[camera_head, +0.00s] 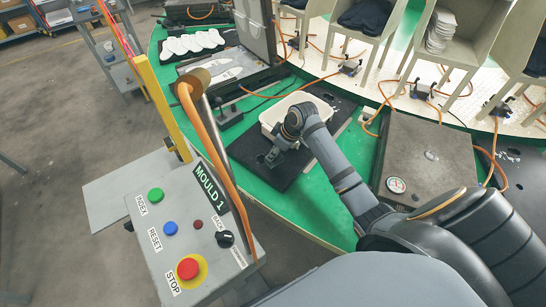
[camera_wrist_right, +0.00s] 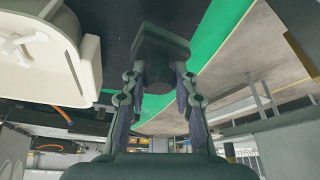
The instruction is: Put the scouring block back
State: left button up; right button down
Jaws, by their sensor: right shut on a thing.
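My right gripper (camera_head: 272,157) reaches down over the black mat (camera_head: 247,150) on the green table, just in front of the cream tub (camera_head: 268,120). In the right wrist view its two fingers (camera_wrist_right: 160,92) are closed on the sides of a dark block (camera_wrist_right: 160,48), which I take to be the scouring block. The block lies against or just above the dark mat; I cannot tell which. In the head view the gripper and arm mostly hide the block. The tub also shows in the wrist view (camera_wrist_right: 88,60), beside the block. My left gripper is not in view.
A control box (camera_head: 215,255) with coloured buttons stands at the front left, with an orange hose and a metal tube above it. A grey plate with a gauge (camera_head: 425,150) lies to the right. Chairs-like bins (camera_head: 455,55) and orange cables line the back.

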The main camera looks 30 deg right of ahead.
jog(key=shift+w+f, duration=0.3)
jog(key=shift+f, duration=1.55)
jog(key=shift+f, duration=0.15)
jog(key=c, duration=1)
grip_release()
jog(key=shift+c, duration=0.2)
jog(key=v, duration=1.2)
